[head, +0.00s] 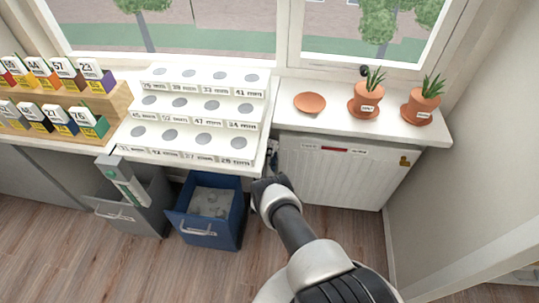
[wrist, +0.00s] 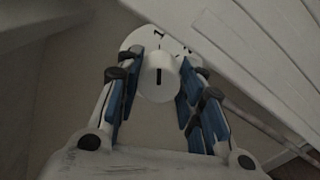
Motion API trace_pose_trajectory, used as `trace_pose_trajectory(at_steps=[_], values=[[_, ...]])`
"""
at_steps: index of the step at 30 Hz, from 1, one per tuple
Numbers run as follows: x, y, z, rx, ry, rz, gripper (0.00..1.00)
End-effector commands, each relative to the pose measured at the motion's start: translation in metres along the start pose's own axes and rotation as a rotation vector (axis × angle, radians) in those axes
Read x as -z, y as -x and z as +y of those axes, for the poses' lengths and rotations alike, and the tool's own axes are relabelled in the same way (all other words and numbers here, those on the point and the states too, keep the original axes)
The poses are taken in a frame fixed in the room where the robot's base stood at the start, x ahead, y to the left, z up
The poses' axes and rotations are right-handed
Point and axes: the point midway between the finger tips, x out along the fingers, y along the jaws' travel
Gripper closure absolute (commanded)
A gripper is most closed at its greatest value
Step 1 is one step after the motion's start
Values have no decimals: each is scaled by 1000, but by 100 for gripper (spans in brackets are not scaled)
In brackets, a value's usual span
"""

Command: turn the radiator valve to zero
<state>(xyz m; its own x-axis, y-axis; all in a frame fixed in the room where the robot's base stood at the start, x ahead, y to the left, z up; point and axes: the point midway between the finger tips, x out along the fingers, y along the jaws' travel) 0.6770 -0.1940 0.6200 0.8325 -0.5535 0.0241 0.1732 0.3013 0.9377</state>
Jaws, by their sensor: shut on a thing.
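The radiator valve shows in the wrist view as a white knob (wrist: 158,84) with a black mark on its front. A round white dial plate (wrist: 131,40) with dark markings lies behind it. In the head view my arm and the shelf edge hide the valve.
A blue open bin (head: 222,238) and a grey bin (head: 140,219) stand left of my arm. Potted plants (head: 367,105) stand on the windowsill (head: 330,118).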

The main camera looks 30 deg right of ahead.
Motion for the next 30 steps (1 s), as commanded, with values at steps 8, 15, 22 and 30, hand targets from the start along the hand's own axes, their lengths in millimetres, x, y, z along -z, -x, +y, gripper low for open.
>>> trace_pose_trajectory(at_steps=[8,15,22,30], values=[[0,0,0,1,264,6,89],[-1,0,1,1,488,12,89],[0,0,1,1,676,16,89],[0,0,1,1,826,20,89]])
